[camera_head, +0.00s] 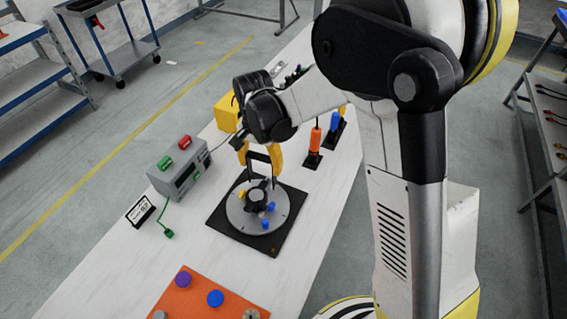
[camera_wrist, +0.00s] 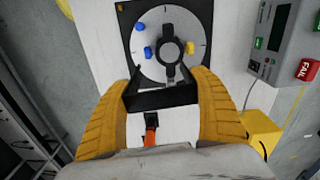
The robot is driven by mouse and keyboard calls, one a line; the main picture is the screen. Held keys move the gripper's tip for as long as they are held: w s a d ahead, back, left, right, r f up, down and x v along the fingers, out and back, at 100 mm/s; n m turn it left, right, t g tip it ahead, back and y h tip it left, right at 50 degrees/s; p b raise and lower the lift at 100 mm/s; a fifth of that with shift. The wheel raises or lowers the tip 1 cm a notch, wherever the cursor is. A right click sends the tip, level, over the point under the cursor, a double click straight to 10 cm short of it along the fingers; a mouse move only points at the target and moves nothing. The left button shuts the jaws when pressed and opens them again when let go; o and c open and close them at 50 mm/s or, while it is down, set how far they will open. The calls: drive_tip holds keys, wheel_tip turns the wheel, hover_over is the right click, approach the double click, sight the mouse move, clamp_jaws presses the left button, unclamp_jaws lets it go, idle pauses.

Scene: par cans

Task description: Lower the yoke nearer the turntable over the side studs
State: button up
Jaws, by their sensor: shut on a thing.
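My gripper (camera_head: 260,158) is shut on a black U-shaped yoke (camera_wrist: 160,99), held across between its two yellow fingers. The yoke's two arms point toward the turntable. The round grey turntable (camera_head: 240,219) sits on a black square base (camera_head: 290,212). It carries a dark par can (camera_head: 256,198) at its centre, with blue and yellow pieces around it. In the wrist view, dark parts stick out from two opposite sides of the can (camera_wrist: 169,50); I cannot tell their exact shape. The yoke appears above the turntable's far edge in the head view, apart from the can.
A grey tester (camera_head: 180,172) with green and red buttons stands left of the turntable. A yellow box (camera_head: 226,113) is behind it. Orange (camera_head: 315,140) and blue (camera_head: 335,122) tools stand at the right. An orange mat (camera_head: 190,301) with round pieces lies in front.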

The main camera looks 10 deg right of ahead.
drive_tip(key=shift+w+a+r+m, duration=0.25)
drive_tip(key=shift+a+r+m, duration=0.05)
drive_tip(key=shift+a+r, duration=0.4)
drive_tip(key=shift+w+a+p, duration=0.2)
drive_tip(key=shift+a+p, duration=0.1)
drive_tip(key=shift+a, duration=0.25)
wheel_tip(320, 180, down, 13)
drive_tip(key=b, duration=1)
drive_tip(key=shift+r, duration=0.15)
drive_tip(key=shift+b, duration=0.3)
drive_tip(key=o, duration=0.9)
drive_tip(key=o, duration=0.4)
drive_tip(key=shift+o, duration=0.2)
